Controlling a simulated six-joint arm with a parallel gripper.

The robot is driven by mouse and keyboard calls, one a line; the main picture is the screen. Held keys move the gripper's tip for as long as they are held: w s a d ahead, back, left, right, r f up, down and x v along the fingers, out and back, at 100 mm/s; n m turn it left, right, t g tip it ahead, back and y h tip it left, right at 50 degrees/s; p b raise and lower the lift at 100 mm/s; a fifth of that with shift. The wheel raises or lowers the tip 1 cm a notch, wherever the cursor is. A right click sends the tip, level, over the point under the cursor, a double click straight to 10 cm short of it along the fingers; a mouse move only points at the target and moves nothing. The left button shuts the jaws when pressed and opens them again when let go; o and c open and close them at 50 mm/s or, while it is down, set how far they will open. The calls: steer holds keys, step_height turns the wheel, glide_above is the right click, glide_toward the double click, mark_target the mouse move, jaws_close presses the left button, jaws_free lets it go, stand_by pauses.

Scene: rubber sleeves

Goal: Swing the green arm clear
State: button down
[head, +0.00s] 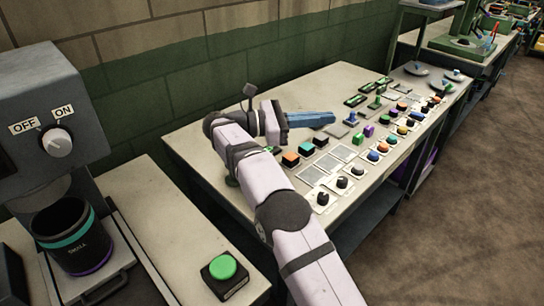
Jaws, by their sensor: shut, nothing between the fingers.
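My gripper (331,118) is over the back left part of the long bench, its long blue fingers shut together and pointing right. Nothing shows between them. I cannot surely pick out the green arm. A green machine (462,46) with an upright column stands on the far bench at the upper right, well apart from my gripper; it is cut off by the top edge. Small green parts (375,104) also sit on the long bench, right of the fingertips. My arm hides part of the bench's left side.
The long bench (190,139) carries several rows of knobs, coloured buttons and plates. At the left are a grey machine with an OFF/ON knob (57,142), a dark cup (75,240) and a green push button (222,267). The floor (440,240) at right is clear.

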steer(key=s+d+r+m+g+p, duration=0.2)
steer(key=d+r+m+g+p, duration=0.15)
steer(key=d+r, duration=0.85)
steer(key=s+d+m+g+y+p, duration=0.25)
steer(key=s+d+g+p, duration=0.2)
steer(key=d, duration=0.75)
steer(key=s+d+f+y+p, duration=0.1)
steer(key=s+d+f+y, duration=0.2)
steer(key=s+f+y, duration=0.35)
steer(key=w+a+f+m+t+y+p, duration=0.1)
steer(key=a+f+y, duration=0.5)
steer(key=a, duration=0.4)
steer(key=a+f+m+t+y, duration=0.1)
steer(key=a+f+y, duration=0.3)
steer(key=a+f, duration=0.4)
steer(key=w+a+r+m+t+y, duration=0.2)
steer(key=w+a+m+t+y, duration=0.2)
steer(key=w+a, duration=0.5)
steer(key=shift+a+r+m+t+y, duration=0.3)
steer(key=shift+a+m+y, duration=0.5)
steer(key=shift+a, duration=0.4)
